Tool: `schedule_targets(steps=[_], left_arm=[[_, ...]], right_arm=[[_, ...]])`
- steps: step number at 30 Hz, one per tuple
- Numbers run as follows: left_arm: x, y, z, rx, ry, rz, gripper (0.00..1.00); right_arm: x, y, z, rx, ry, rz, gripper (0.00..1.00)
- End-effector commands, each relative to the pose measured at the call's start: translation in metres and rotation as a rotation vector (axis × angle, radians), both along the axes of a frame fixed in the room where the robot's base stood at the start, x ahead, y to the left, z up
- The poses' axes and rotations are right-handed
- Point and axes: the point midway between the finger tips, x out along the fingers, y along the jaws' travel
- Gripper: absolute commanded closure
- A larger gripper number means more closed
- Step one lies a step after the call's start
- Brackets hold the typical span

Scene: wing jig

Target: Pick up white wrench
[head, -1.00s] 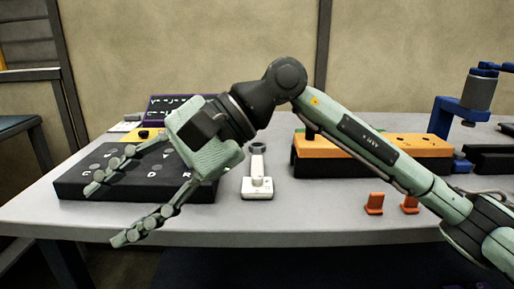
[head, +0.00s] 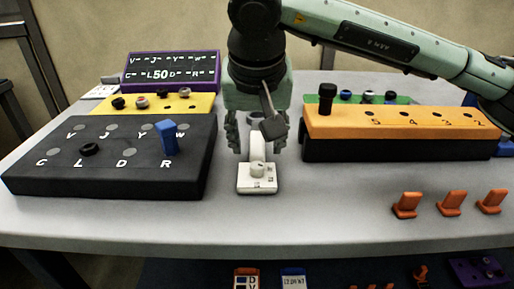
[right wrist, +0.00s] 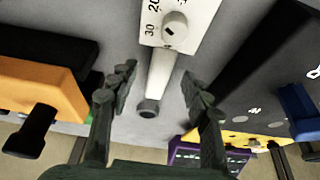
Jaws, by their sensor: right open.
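The white wrench (head: 257,180) lies on the grey table between the black panel and the orange box. Its near end is a wide block with a knob and number marks. My right gripper (right wrist: 158,76) is open, with one finger on each side of the shaft and a gap on both sides. I cannot tell its exact height above the table. My left gripper is out of view.
A black lettered panel (head: 110,178) with a blue switch (head: 168,138) stands at left, a yellow panel (head: 205,104) and purple-framed display (head: 170,70) behind it. An orange-topped box (head: 400,122) stands at right. Orange brackets (head: 451,203) sit front right. The front middle of the table is clear.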

Motion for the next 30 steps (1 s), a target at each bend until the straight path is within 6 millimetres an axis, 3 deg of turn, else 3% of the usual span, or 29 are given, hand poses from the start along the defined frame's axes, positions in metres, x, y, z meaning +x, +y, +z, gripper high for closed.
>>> schedule_targets(steps=[3, 10, 22, 30], left_arm=[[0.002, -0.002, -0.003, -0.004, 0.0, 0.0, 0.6], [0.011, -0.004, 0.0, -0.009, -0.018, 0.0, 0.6], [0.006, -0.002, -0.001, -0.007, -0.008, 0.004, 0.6], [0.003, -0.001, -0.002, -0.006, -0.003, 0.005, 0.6]], right_arm=[[0.004, 0.0, -0.01, 0.0, 0.001, -0.001, 0.52], [0.005, 0.0, -0.011, 0.0, 0.0, -0.001, 0.52], [0.005, 0.0, -0.011, 0.001, 0.001, -0.001, 1.0], [0.005, 0.0, -0.009, 0.003, -0.002, -0.001, 1.0]])
